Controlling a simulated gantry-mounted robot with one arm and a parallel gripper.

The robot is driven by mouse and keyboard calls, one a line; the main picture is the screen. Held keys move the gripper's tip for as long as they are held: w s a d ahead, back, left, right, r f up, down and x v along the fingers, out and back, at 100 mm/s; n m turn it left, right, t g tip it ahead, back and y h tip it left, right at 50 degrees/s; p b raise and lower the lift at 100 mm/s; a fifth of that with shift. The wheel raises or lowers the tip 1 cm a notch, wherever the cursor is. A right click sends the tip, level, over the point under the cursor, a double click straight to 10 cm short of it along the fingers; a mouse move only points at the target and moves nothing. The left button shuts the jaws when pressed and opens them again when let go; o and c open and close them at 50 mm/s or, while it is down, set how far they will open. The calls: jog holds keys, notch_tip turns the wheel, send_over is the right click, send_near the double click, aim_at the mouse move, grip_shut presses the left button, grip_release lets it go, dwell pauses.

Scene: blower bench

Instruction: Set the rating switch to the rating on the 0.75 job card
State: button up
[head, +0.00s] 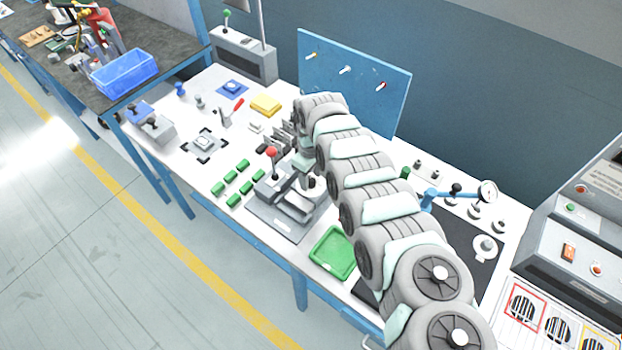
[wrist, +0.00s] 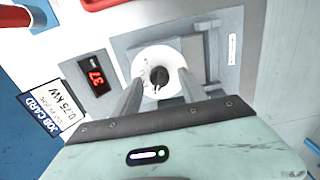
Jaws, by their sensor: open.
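The rating switch (wrist: 161,84) is a round white dial with a dark knob in its middle, set in a grey panel in the wrist view. My gripper (wrist: 163,76) is open, with one finger on each side of the knob; I cannot tell whether they touch it. The job card (wrist: 62,109) lies at the left, with a blue JOB CARD band and "0.75 kW" in large print. A smaller line on it is too blurred to read. The dial's marks are not legible.
In the head view, my arm crosses the white bench and hides part of it. Green blocks (head: 230,180), a green tray (head: 332,252) and a red-knobbed lever (head: 271,153) stand nearby. A blue pegboard (head: 352,85) rises behind the bench.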

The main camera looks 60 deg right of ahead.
jog(key=shift+f, duration=0.45)
grip_shut()
dwell(0.3)
